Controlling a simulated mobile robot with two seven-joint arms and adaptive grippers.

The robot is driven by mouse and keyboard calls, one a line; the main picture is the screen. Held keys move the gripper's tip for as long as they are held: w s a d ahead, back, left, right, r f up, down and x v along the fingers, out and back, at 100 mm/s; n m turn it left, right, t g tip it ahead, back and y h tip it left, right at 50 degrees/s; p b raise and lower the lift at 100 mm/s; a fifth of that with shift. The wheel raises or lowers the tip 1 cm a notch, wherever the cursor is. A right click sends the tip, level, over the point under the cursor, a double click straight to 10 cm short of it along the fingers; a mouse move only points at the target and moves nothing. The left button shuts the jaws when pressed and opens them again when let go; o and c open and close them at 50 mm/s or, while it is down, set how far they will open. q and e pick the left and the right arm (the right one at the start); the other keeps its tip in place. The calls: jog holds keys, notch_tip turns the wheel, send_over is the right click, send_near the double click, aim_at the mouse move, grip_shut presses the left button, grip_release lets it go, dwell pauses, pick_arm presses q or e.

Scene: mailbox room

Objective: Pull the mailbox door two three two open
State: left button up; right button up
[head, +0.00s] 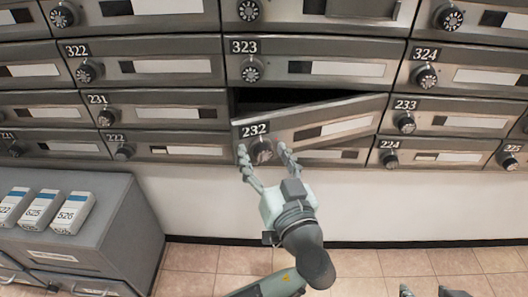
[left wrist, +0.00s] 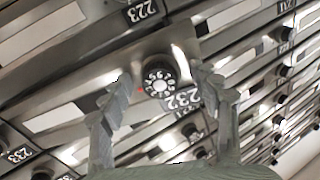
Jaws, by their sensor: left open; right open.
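The mailbox door 232 (head: 300,127) stands partly open in the head view. Its left edge is swung out, its right edge is still by the frame, and a dark gap shows above it. Its round dial knob (head: 262,150) is near the left end, and the knob also shows in the left wrist view (left wrist: 158,82). My left gripper (head: 264,150) is open, with one finger on each side of the knob; I cannot tell whether they touch it. My right gripper (head: 432,292) is open and empty at the bottom edge, only its fingertips showing.
Closed doors surround it, with 323 (head: 310,69) above, 231 (head: 165,113) to the left and 233 (head: 455,117) to the right. A grey cabinet (head: 125,215) with several numbered boxes (head: 72,212) stands at lower left. Tiled floor lies below.

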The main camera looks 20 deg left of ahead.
pick_arm(q)
jog(key=shift+w+a, duration=0.1)
grip_shut()
dwell(0.4)
